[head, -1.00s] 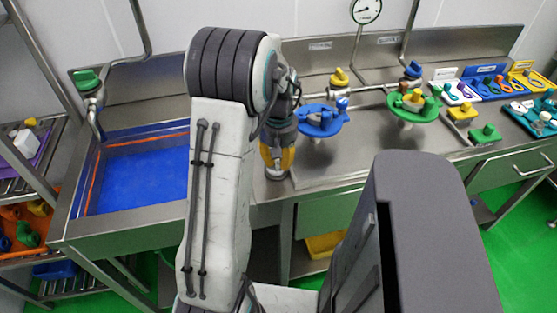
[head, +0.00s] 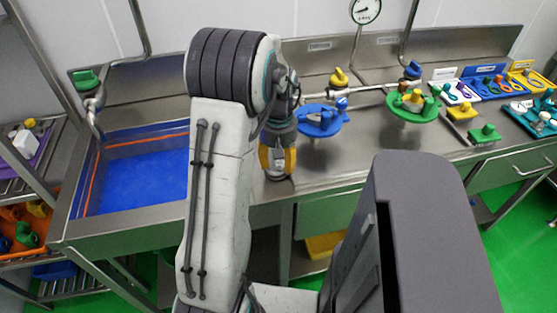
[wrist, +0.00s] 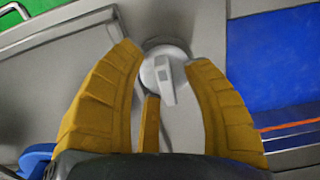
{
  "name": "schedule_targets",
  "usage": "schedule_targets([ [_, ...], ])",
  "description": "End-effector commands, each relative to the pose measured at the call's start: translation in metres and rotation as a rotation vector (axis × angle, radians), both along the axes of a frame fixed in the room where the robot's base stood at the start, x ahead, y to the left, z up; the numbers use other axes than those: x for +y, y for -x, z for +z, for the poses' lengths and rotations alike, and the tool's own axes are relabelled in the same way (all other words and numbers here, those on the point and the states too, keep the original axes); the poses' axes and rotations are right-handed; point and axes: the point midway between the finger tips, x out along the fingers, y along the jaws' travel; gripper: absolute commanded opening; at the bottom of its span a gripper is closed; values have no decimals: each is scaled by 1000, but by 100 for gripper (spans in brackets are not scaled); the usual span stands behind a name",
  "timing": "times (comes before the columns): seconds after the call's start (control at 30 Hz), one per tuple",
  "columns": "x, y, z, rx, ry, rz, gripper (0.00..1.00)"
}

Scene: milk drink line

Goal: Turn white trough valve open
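The white trough valve (wrist: 162,72) shows in the wrist view as a round, pale knob with a straight lever bar pointing toward the bottom of the picture. My gripper (wrist: 164,57) is open, with one yellow finger to each side of the valve and visible gaps between them. A third narrow yellow strip shows just below the valve lever. In the head view my gripper (head: 277,170) points down at the counter's front, right of the blue trough (head: 140,183). My gripper mostly hides the valve there.
The blue trough floor (wrist: 285,50) lies right of the valve in the wrist view. A blue valve wheel (head: 320,121) and a green one (head: 412,106) stand right of my gripper. A green tap (head: 86,80) is at the far left, and trays (head: 488,82) line the right.

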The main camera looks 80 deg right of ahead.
Motion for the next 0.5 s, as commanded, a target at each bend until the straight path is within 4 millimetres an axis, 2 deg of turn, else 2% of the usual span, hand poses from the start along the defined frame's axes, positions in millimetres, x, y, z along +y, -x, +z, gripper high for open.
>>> schedule_targets([
  [0.3,-1,0,3,1,4,-1,46],
  [0.5,-2,0,24,0,7,-1,46],
])
